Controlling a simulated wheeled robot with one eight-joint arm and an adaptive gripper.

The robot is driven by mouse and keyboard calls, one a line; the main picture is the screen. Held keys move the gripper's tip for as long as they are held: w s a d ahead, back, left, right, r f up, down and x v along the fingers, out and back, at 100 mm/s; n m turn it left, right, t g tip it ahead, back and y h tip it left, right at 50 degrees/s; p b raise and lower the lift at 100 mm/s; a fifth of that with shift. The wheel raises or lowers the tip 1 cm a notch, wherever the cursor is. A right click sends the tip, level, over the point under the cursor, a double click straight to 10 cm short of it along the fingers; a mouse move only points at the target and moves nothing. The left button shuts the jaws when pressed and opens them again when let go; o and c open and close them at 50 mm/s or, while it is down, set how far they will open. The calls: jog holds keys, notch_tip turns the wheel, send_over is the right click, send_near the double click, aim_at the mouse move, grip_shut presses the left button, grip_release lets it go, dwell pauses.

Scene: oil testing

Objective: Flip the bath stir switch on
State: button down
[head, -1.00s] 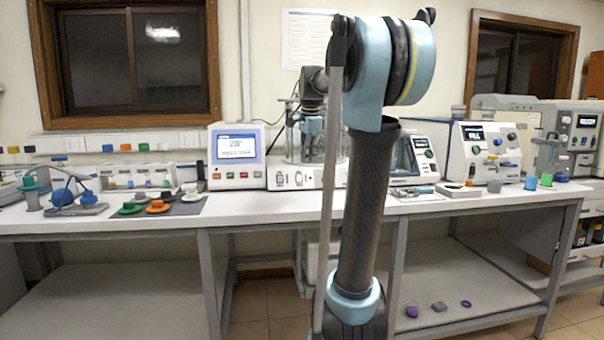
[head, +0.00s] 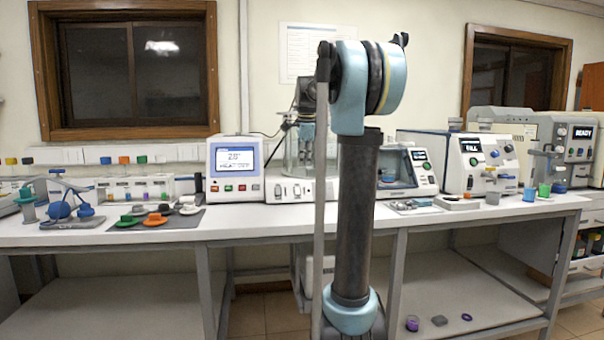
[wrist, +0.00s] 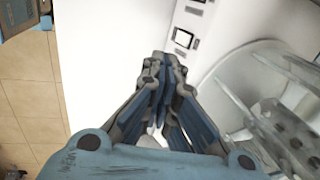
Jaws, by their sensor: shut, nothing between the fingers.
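The white bath unit has a lit screen (head: 237,160) and a glass vessel (head: 298,155) on its right. Two rocker switches (head: 281,191) sit side by side on its front panel below the vessel. In the wrist view, one dark rocker switch in a white frame (wrist: 184,38) lies just beyond my fingertips, and another small switch (wrist: 199,3) is at the top edge. My gripper (wrist: 164,62) is shut and empty, with its tips close to the nearer switch; contact cannot be told. The switch labels are unreadable.
The clear vessel (wrist: 265,100) stands just right of my fingers in the wrist view. Coloured stoppers on a dark mat (head: 160,218) lie left on the bench. More instruments (head: 480,160) stand to the right. The bench front (head: 260,228) is clear.

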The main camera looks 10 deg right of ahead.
send_near(298, 191)
notch_tip(298, 191, down, 4)
jog(key=s+d, duration=0.1)
jog(key=s, duration=0.2)
jog(key=w, duration=0.1)
jog(key=w+f, duration=0.1)
jog(key=shift+w+d+f, duration=0.1)
jog(key=shift+w+d, duration=0.05)
jog(key=shift+w, duration=0.25)
jog(key=shift+w+f, duration=0.2)
jog(key=shift+w, duration=0.4)
jog(key=shift+d, duration=0.1)
